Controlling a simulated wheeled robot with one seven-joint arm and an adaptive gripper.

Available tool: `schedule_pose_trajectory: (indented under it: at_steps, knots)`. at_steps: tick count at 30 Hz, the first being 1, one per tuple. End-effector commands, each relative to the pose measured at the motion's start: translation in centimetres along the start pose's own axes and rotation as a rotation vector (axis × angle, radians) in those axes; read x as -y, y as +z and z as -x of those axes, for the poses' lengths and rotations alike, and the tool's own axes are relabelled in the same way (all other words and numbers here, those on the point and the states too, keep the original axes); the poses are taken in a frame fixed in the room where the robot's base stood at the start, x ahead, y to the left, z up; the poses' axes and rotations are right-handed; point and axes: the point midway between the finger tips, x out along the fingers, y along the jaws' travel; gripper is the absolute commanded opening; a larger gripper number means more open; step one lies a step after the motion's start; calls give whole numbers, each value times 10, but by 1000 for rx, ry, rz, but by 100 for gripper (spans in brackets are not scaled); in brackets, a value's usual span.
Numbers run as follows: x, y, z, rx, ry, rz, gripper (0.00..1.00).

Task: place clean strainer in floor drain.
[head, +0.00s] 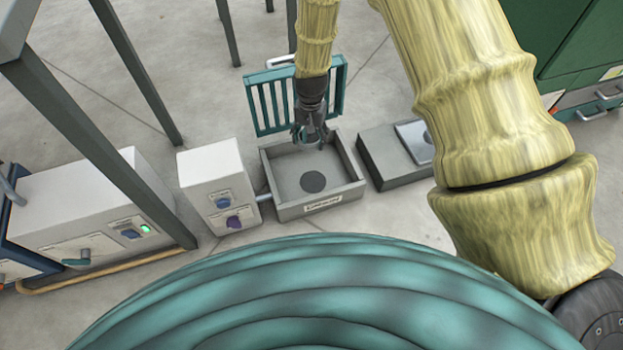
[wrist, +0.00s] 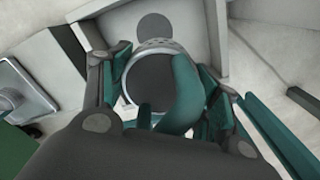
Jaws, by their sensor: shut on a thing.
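My gripper (head: 311,134) hangs above the floor drain box (head: 345,192), pointing down. It is shut on the strainer (head: 314,128), a round grey piece. In the wrist view, the strainer (wrist: 148,47) shows a perforated silver rim and a dark round middle. A curved teal part, seemingly its handle, lies between the fingers of my gripper (wrist: 160,88). The drain box is an open grey tray with a label on its front and a dark round drain opening (head: 313,181) in its floor. In the wrist view, the opening (wrist: 155,27) lies just beyond the strainer's rim, partly uncovered.
A teal slatted grate (head: 270,103) stands upright behind the drain box. A white control box (head: 209,176) with blue and purple knobs is close at left. A grey block (head: 381,162) bearing a light tray (head: 416,143) is at right. Metal posts stand at left.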

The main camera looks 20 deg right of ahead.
Motion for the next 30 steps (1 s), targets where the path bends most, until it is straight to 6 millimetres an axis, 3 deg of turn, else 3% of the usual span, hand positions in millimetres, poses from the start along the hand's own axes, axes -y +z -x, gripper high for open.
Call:
schedule_pose_trajectory:
  at_steps: [1,3,9,20,30]
  knots:
    - [-2,0,-22,3,4,-37,36]
    - [-4,-1,-45,0,5,-95,36]
    - [-11,-2,-99,-6,9,-228,36]
    - [-15,-2,-139,-12,11,-304,36]
    - [-16,-2,-189,-12,11,-303,36]
